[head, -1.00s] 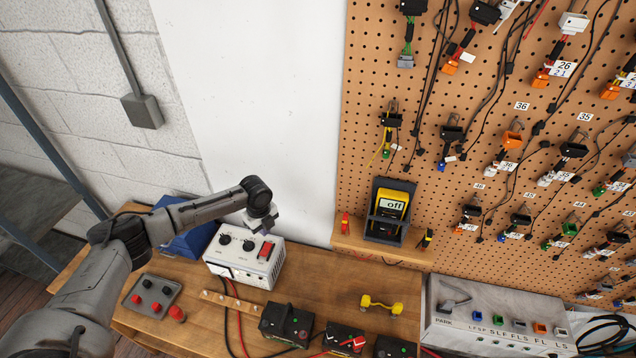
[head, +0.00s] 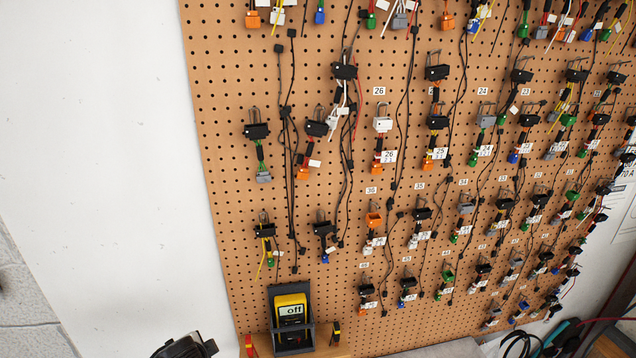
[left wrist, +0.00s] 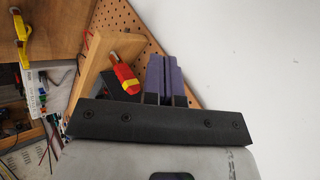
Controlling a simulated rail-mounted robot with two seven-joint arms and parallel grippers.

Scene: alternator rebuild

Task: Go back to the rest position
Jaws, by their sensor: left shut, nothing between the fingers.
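My left gripper (left wrist: 165,62) shows in the left wrist view as two dark fingers side by side beyond a black bar. It is shut and empty. In the head view only a dark joint of my left arm shows at the bottom edge; the gripper itself is out of that picture. My right gripper is in neither view.
A pegboard (head: 225,180) full of hanging connectors and cables fills the head view. A yellow meter reading "off" (head: 291,309) stands in a dark holder on a wooden ledge. A red and yellow tool (left wrist: 126,76) lies near my fingers in the wrist picture. White wall (head: 90,150) is clear.

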